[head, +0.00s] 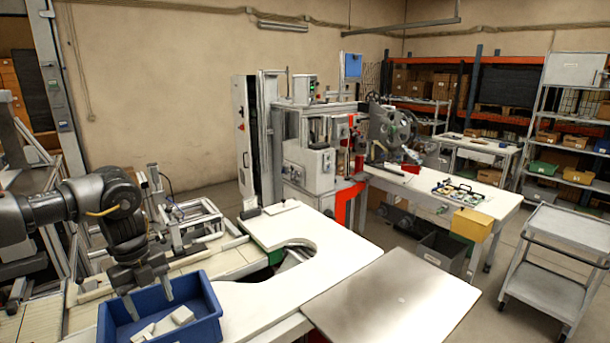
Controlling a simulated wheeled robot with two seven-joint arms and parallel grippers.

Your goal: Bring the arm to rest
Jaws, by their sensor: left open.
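My left arm comes in from the left edge, and its dark gripper (147,297) points down over the blue bin (205,327). The gripper is open, with its fingertips at or just inside the bin's far side. Several small whitish pieces (182,315) lie in the bin, below and right of the fingers. I see nothing between the fingers. My right gripper is not in view. A large dark reel (392,125) is mounted on the machine in the background.
A white worktop (265,298) with a round cutout is right of the bin, joined by a bare grey panel (390,300). A slatted conveyor (215,258) runs behind the bin. A grey cart (560,240) and shelves (565,130) stand at the right.

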